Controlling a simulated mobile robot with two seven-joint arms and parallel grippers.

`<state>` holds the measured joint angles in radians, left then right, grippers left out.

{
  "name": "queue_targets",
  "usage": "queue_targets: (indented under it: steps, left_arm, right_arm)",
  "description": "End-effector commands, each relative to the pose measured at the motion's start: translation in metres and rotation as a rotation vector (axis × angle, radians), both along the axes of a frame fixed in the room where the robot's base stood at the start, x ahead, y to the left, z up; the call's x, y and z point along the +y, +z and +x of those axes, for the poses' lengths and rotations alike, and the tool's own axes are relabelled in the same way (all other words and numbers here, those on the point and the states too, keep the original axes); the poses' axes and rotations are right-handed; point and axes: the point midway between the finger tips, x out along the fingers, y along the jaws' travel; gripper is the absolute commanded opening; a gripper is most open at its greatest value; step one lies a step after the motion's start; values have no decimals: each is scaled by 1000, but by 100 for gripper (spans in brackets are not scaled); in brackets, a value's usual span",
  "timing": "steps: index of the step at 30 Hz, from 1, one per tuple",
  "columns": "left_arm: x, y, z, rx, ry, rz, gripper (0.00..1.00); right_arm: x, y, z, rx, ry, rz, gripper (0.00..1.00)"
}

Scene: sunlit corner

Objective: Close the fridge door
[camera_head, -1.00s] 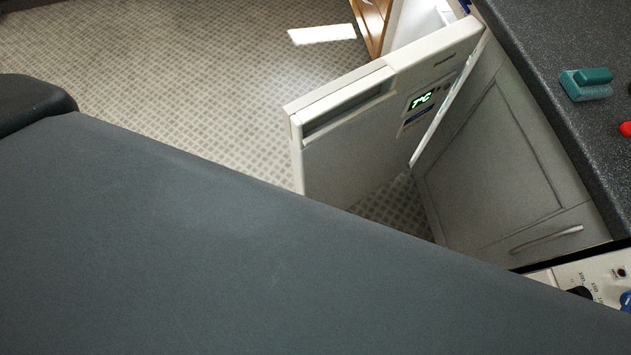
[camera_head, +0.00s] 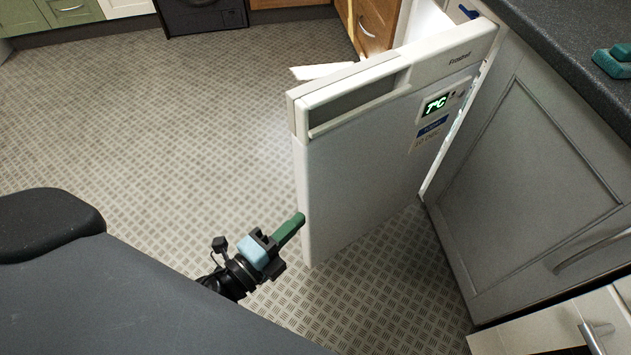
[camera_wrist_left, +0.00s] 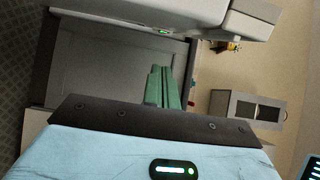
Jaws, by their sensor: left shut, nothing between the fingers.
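The white fridge door (camera_head: 365,165) stands wide open, swung out from the cabinet row on the right. Its outer face shows a green 7°C display. My left gripper (camera_head: 301,220) has green fingers, shut and empty, with the tips at the lower free edge of the door. I cannot tell whether they touch it. In the left wrist view the fingers (camera_wrist_left: 164,86) are together, and the pale door (camera_wrist_left: 170,22) crosses the top of the picture. My right gripper is not in view.
A grey cabinet (camera_head: 540,170) stands right of the door, under a dark countertop (camera_head: 570,50). A wooden drawer front (camera_head: 375,25) is behind the door. The patterned floor (camera_head: 190,130) left of the door is clear.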

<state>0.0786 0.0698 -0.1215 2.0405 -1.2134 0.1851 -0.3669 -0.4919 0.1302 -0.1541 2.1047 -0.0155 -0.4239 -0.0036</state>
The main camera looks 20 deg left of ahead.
Motion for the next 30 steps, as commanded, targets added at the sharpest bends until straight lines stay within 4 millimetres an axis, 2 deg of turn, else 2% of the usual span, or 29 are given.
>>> queue_targets:
  steps: [5, 19, 24, 30]
  left_arm:
    - [-6, 2, 19, -3, -1, -1, 0]
    - [-31, 2, 97, -1, 1, 0, 0]
    - [-7, 0, 107, 1, 1, 0, 0]
    - [3, -1, 113, 3, 1, -1, 0]
  right_arm:
    - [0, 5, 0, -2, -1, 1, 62]
    - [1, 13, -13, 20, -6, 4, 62]
    - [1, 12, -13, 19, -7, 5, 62]
    - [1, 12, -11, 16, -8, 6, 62]
